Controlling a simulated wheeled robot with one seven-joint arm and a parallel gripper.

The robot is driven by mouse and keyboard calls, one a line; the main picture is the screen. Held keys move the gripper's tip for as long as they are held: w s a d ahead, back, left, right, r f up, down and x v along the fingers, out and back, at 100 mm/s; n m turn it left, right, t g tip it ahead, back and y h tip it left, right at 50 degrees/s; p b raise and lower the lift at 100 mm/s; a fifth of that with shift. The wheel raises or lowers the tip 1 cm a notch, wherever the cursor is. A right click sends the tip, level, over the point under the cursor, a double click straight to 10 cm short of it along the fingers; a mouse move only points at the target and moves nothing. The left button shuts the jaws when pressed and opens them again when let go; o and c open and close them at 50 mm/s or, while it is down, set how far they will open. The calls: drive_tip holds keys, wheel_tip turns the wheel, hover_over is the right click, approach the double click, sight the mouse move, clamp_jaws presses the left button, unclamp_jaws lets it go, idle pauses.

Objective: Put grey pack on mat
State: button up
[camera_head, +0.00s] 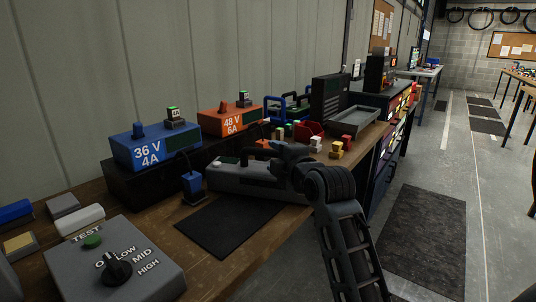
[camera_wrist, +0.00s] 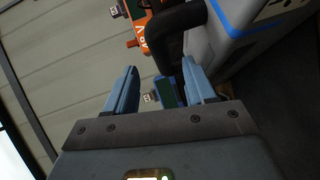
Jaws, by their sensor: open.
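The grey pack (camera_head: 232,181) lies on the wooden bench, long side along it, with a black handle on top. It sits at the back edge of the dark mat (camera_head: 226,228); I cannot tell whether it overlaps the mat. My gripper (camera_head: 268,151) is over the pack's far part, and my arm hides its right end. In the wrist view my gripper (camera_wrist: 160,68) is open, with two blue-grey fingers apart. The pack's grey body (camera_wrist: 238,38) is at upper right there. Its black handle (camera_wrist: 175,38) shows just beyond the fingertips, and nothing is visibly clamped.
A blue 36 V charger (camera_head: 155,150) and an orange 48 V charger (camera_head: 228,120) stand on a black shelf behind. A small blue plug (camera_head: 192,184) is left of the pack. A grey dial box (camera_head: 115,262) is at front left. A grey tray (camera_head: 355,120) stands further right.

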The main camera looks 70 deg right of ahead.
drive_tip(key=shift+v, duration=2.3)
